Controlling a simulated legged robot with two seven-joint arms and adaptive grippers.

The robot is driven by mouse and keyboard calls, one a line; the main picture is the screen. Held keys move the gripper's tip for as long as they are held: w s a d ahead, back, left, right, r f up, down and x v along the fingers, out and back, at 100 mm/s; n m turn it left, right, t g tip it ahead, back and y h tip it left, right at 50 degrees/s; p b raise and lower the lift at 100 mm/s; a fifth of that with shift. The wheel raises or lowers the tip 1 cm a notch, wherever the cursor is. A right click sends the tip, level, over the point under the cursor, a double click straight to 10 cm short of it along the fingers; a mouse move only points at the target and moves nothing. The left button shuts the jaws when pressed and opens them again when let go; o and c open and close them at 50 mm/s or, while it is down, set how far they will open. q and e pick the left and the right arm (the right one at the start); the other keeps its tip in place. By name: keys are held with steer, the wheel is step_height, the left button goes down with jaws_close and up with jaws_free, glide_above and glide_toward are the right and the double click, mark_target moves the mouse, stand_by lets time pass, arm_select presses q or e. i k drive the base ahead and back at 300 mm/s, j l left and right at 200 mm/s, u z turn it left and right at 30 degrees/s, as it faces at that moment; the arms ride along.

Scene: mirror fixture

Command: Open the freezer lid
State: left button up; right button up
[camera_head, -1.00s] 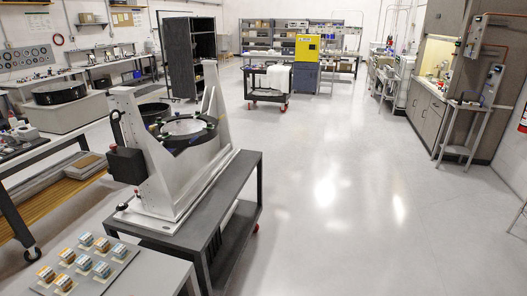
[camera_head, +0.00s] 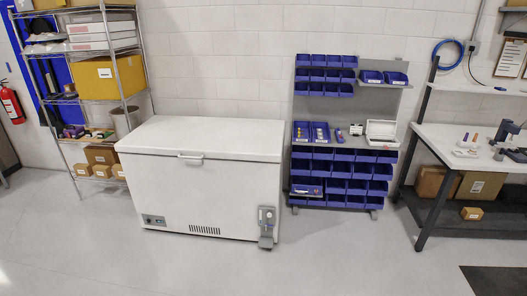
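A white chest freezer (camera_head: 215,190) stands against the white block wall, left of the middle of the view. Its lid (camera_head: 210,137) is closed flat on top. A light handle (camera_head: 190,156) sits at the front edge of the lid, near the middle. A small control panel is at the lower left of the front, with a dark vent beside it. A grey device (camera_head: 266,227) is on the lower right of the front. Neither of my grippers is in view.
A wire shelf (camera_head: 110,85) with boxes stands left of the freezer. A rack of blue bins (camera_head: 340,165) stands to its right. A workbench (camera_head: 470,150) is at the far right. The grey floor (camera_head: 330,255) in front of the freezer is clear.

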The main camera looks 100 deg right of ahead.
mark_target(187, 137)
steer(key=z, duration=2.8)
steer(key=i+j+z, duration=0.1)
steer(key=i+z, duration=0.2)
steer(key=i, duration=1.45)
